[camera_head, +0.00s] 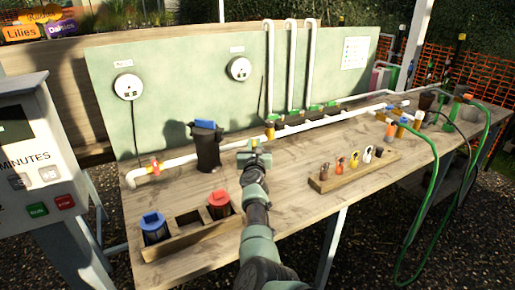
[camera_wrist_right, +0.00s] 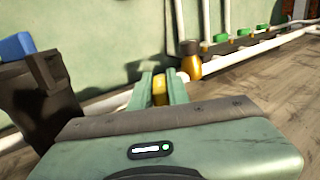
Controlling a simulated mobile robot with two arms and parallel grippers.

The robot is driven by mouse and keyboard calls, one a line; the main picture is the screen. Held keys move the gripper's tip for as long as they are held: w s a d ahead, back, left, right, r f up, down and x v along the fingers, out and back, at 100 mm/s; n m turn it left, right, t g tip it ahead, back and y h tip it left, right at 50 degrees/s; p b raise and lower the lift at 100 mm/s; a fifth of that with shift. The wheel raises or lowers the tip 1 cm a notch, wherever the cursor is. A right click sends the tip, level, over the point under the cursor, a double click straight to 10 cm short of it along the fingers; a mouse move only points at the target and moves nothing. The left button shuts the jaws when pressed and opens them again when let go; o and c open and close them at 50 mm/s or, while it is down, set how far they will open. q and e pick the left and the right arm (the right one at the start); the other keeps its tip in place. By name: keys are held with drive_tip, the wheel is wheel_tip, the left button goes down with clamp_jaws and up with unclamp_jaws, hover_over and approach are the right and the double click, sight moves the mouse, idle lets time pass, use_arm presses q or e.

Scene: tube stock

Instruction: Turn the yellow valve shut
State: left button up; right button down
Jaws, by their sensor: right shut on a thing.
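The yellow valve (camera_wrist_right: 160,88) shows in the right wrist view as a small yellow piece between my fingers, in front of the white pipe. My right gripper (camera_wrist_right: 160,92) is shut on it. In the head view the right gripper (camera_head: 254,153) reaches over the bench to the white pipe (camera_head: 318,123), right of the black filter housing (camera_head: 207,148). The gripper hides most of the valve there, so its handle angle cannot be told. My left gripper is out of view.
A brass fitting (camera_head: 270,131) stands just right of the gripper, with several green valves (camera_head: 315,107) beyond. A red valve (camera_head: 154,165) is on the pipe at left. A wooden holder (camera_head: 180,243) and a rack of small fittings (camera_head: 340,178) lie nearer on the bench.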

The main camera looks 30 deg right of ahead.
drive_tip(key=shift+a+h, duration=0.1)
drive_tip(key=shift+h, duration=0.2)
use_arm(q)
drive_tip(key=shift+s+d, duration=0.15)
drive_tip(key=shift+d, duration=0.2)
use_arm(e)
drive_tip(key=c, duration=1.4)
unclamp_jaws()
drive_tip(key=shift+o, duration=0.2)
